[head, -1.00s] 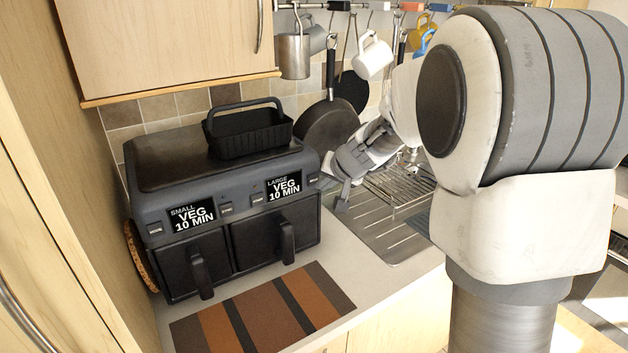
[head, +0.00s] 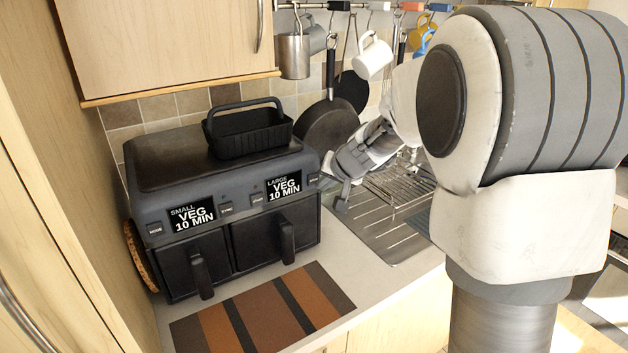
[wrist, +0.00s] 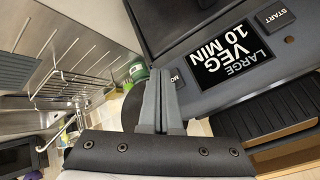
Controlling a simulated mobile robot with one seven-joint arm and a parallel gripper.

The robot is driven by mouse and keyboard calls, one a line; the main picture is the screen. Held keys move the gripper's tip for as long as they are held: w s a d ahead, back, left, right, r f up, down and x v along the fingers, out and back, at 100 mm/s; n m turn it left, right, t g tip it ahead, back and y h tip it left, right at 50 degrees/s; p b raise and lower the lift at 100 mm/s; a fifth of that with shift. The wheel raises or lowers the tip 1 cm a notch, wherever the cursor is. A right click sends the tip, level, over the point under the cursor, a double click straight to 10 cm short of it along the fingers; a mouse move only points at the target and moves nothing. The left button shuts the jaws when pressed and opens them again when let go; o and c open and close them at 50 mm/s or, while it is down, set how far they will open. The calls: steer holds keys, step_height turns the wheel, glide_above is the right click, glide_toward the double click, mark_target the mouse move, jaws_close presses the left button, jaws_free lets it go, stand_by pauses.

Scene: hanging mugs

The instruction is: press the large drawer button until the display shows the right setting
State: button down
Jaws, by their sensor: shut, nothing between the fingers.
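A black two-drawer air fryer (head: 165,165) stands on the counter. Its large-drawer display (head: 284,187) reads "LARGE VEG 10 MIN"; the same text fills the large display in the wrist view (wrist: 226,55). The large drawer's mode button (head: 312,178) is at the panel's right end; in the wrist view its label is partly hidden by the fingers. A start button (wrist: 275,18) is on the display's other side. My gripper (head: 328,182) is shut and empty, with its fingertips (wrist: 157,75) close beside the mode button. I cannot tell whether they touch it.
The small display (head: 191,216) reads "SMALL VEG 10 MIN". A black basket (head: 248,132) sits on the fryer. A dish rack (head: 400,185) and sink are to the right. Mugs and pans hang behind. A striped mat (head: 262,308) lies in front.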

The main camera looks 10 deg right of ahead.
steer(key=shift+w, duration=0.1)
stand_by(0.4)
steer(key=shift+w+a, duration=0.15)
steer(key=shift+w, duration=0.15)
steer(key=shift+w+a, duration=0.15)
steer(key=shift+w, duration=0.2)
stand_by(0.6)
steer(key=shift+s, duration=0.1)
steer(key=shift+s+d+b, duration=0.35)
steer(key=shift+s+b, duration=0.2)
steer(key=shift+s, duration=0.1)
steer(key=s+b, duration=0.1)
steer(key=s+d, duration=0.1)
steer(key=s, duration=0.1)
steer(key=s+d+b, duration=0.1)
steer(key=shift+s+b, duration=0.3)
